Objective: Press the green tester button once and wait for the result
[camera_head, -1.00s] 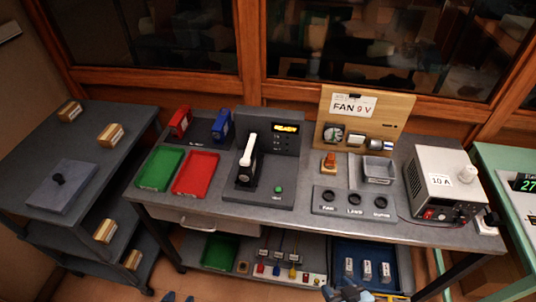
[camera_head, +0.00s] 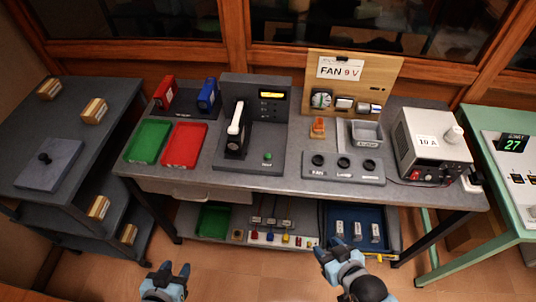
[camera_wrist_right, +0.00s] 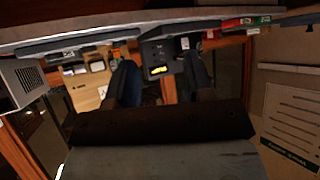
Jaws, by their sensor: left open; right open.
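The dark grey tester (camera_head: 270,120) stands on the middle of the grey workbench. Its green button (camera_head: 268,156) is at the front right of its base, with nothing over it. Its small display (camera_head: 271,95) is lit yellow, but the text is too small to read now. A black lever with a white handle (camera_head: 236,120) stands on the base. My left gripper (camera_head: 176,269) is open and empty, low in front of the bench. My right gripper (camera_head: 333,252) is open and empty, in front of the lower shelf. The tester shows upside down between its fingers in the right wrist view (camera_wrist_right: 158,55).
A green tray (camera_head: 148,142) and a red tray (camera_head: 184,146) lie left of the tester. Right of it are a row of black sockets (camera_head: 343,163), a small grey bin (camera_head: 366,134), a FAN 9 V board (camera_head: 390,75) and a power supply (camera_head: 425,145). Side tables flank the bench.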

